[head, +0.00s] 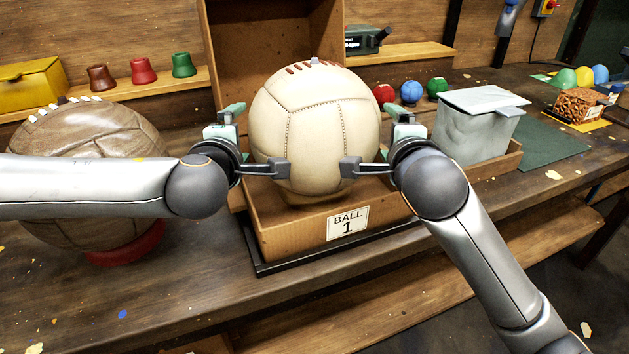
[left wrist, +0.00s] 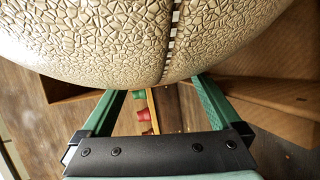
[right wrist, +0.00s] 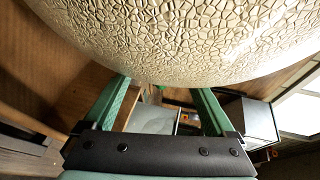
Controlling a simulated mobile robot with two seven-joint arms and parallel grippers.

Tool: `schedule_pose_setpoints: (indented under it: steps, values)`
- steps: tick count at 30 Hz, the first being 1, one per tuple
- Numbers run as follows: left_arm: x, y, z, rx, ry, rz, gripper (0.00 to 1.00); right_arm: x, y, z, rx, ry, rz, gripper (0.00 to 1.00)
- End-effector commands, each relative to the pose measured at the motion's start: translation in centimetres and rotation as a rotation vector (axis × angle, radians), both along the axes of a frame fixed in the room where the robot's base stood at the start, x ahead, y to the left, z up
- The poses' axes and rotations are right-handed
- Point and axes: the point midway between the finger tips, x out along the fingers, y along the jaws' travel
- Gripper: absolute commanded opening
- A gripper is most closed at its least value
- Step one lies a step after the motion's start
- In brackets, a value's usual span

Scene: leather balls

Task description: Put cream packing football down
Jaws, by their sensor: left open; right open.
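The cream football (head: 315,125), with stitched panels and reddish lacing on top, sits in or just over the cardboard box (head: 290,232) labelled BALL 1. The box walls hide its underside, so I cannot tell whether it rests on the bottom. My left gripper (head: 250,145) is open at the ball's left side. My right gripper (head: 378,150) is open at its right side. The ball's pebbled surface also fills the top of the left wrist view (left wrist: 100,40) and the right wrist view (right wrist: 200,40), close to the fingers. Whether the fingers touch it is unclear.
A brown laced ball (head: 90,170) sits on a red ring (head: 125,245) at the left. A grey lidded container (head: 475,125) stands right of the box. The box's tall cardboard back (head: 235,60) rises behind the ball. Small coloured balls (head: 411,92) lie behind. The front bench strip is clear.

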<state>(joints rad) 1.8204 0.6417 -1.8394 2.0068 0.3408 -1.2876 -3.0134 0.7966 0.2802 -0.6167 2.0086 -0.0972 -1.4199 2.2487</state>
Motion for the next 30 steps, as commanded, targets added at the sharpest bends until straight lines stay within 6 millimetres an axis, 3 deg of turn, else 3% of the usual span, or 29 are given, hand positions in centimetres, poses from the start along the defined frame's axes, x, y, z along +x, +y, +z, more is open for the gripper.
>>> schedule_pose_setpoints:
  steps: [5,11,23,24,26,27,30]
  values:
    - [0.0,-0.2,-0.2,0.001,0.003,0.003,1.0,0.0,-0.1,-0.6,-0.004,0.016,-0.005,1.0]
    - [0.1,-1.8,0.0,0.001,0.003,0.0,1.0,0.0,-0.2,-0.6,-0.005,0.019,-0.006,1.0]
    - [0.1,-1.5,6.3,0.0,0.001,0.001,1.0,0.0,-0.1,5.9,-0.003,0.011,-0.004,1.0]
    - [0.1,-1.5,4.4,0.001,0.004,0.002,1.0,0.0,-0.1,4.1,-0.003,0.014,-0.003,1.0]
    - [0.1,-1.5,3.0,0.0,0.002,0.001,1.0,0.0,-0.1,2.7,-0.003,0.011,-0.003,1.0]
    - [0.1,-1.6,5.7,-0.001,-0.001,0.001,1.0,0.0,-0.1,5.4,-0.002,0.007,-0.004,1.0]
    - [0.1,-1.6,7.4,0.0,0.0,0.0,1.0,0.0,-0.1,7.1,-0.002,0.008,-0.004,1.0]
